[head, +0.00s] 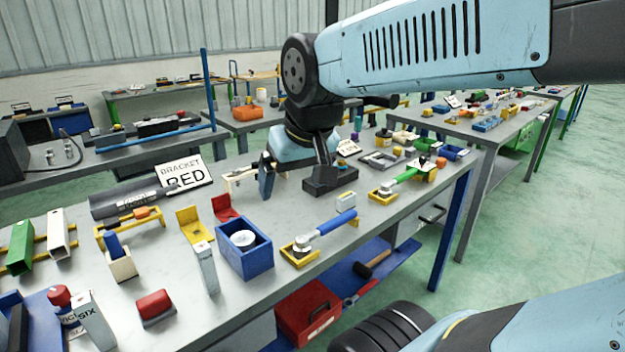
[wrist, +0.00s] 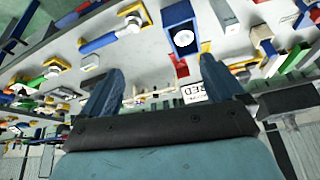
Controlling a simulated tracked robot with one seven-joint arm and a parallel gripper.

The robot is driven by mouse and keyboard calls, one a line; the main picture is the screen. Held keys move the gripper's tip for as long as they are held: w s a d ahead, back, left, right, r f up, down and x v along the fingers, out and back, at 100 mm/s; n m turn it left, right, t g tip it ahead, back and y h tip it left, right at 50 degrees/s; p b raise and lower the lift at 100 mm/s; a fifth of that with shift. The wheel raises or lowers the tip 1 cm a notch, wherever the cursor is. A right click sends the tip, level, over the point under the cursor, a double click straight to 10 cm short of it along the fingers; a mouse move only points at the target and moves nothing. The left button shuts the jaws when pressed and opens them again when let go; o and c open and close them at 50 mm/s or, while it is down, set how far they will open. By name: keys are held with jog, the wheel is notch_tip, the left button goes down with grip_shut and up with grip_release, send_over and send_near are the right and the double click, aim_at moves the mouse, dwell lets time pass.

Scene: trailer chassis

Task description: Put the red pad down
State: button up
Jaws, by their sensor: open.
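A red block with a grey underside (head: 155,304), which looks like the red pad, lies on the near part of the grey workbench (head: 185,275). I cannot make it out in the wrist view. My gripper (head: 275,182) is over the back of the bench, well behind and to the right of that block. In the wrist view my gripper (wrist: 160,86) has its two blue fingers spread wide, with nothing between them. A red angle bracket (head: 226,207) stands beside a yellow one; the red bracket also shows in the wrist view (wrist: 180,66).
A blue box (head: 244,257) with a white round part stands mid-bench. A tool with a blue handle (head: 335,223) lies right of it. A "BRACKET RED" sign (head: 185,173) and a dark cylinder (head: 112,200) are at the back. A red toolbox (head: 308,313) sits below the bench.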

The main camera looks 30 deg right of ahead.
jog(key=shift+s+d+r+t, duration=0.1)
jog(key=shift+s+d+t, duration=0.2)
jog(key=shift+s+d, duration=0.9)
jog(key=shift+c, duration=0.4)
